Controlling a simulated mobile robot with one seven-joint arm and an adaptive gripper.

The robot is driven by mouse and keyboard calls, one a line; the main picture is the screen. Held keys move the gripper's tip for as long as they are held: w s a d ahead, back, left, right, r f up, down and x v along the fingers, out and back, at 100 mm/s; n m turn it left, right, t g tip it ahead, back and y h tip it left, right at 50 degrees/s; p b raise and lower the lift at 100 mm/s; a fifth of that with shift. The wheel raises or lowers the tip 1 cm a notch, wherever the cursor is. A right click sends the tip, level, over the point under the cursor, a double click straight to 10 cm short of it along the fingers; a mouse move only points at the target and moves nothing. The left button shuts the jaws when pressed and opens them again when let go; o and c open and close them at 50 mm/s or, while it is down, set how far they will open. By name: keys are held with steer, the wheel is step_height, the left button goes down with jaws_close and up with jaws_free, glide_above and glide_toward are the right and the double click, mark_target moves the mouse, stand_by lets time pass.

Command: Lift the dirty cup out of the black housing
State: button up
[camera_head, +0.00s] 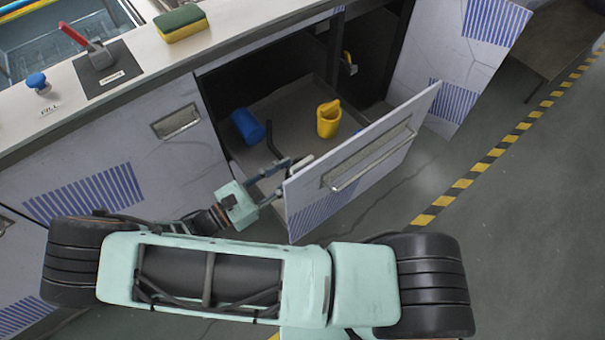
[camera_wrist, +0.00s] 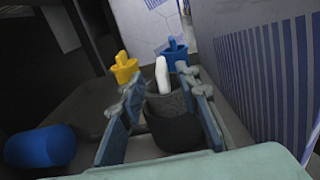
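In the wrist view, a dark grey, rough-looking cup (camera_wrist: 168,106) with an upright white tab (camera_wrist: 162,74) stands between my fingers. It appears to sit in a black round housing (camera_wrist: 178,136) below. My gripper (camera_wrist: 160,88) is open, with one finger on each side of the white tab and neither finger touching the tab. Whether the fingers touch the cup's sides I cannot tell. In the head view, my gripper (camera_head: 284,176) reaches into the open drawer beside its front panel, and largely hides the cup and housing; only a pale piece shows there.
The wrist view shows a blue piece (camera_wrist: 177,52) behind the tab. The drawer front (camera_head: 365,150) stands close on the right. A sponge (camera_head: 181,22) lies on the counter above.

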mark_target(313, 157)
steer(key=x, duration=0.4)
steer(key=shift+w+d+b, duration=0.2)
steer(key=shift+d+b, duration=0.1)
steer(key=shift+d, duration=0.05)
steer(key=shift+f+b+x, duration=0.15)
steer(key=shift+b+x, duration=0.25)
steer(key=shift+x, duration=0.9)
steer(key=shift+f+b+x, duration=0.1)
steer(key=shift+b+x, duration=0.25)
steer(key=shift+x, duration=1)
steer(key=shift+s, duration=0.1)
jaws_close()
